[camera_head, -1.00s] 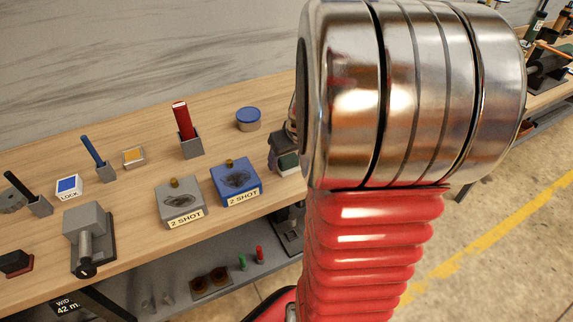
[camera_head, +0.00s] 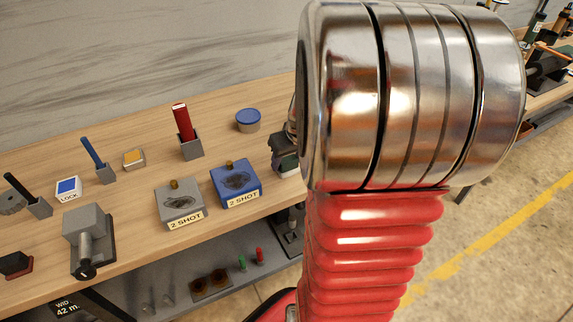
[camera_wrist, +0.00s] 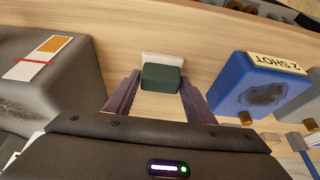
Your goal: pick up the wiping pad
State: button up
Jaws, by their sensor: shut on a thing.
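The wiping pad appears to be the dark green block (camera_wrist: 161,78) in the wrist view. My gripper (camera_wrist: 160,86) has one finger on each side of it and is shut on it. A pale holder or base (camera_wrist: 163,58) shows just beyond the pad, and I cannot tell whether the pad still touches it. In the head view my gripper (camera_head: 283,152) is partly hidden behind my arm, at the right part of the bench, with the pale base (camera_head: 289,174) below it.
A blue "2 SHOT" block (camera_wrist: 253,84) stands close to the right of my gripper in the wrist view. A grey block with an orange-and-white label (camera_wrist: 45,85) is at the left. A round blue-lidded tin (camera_head: 248,120) stands behind. The bench front edge is near.

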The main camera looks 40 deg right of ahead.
aim_at(288, 159)
notch_tip(288, 159, up, 10)
dwell(0.6)
dwell(0.4)
jog(key=o, duration=0.4)
jog(key=shift+c, duration=1.2)
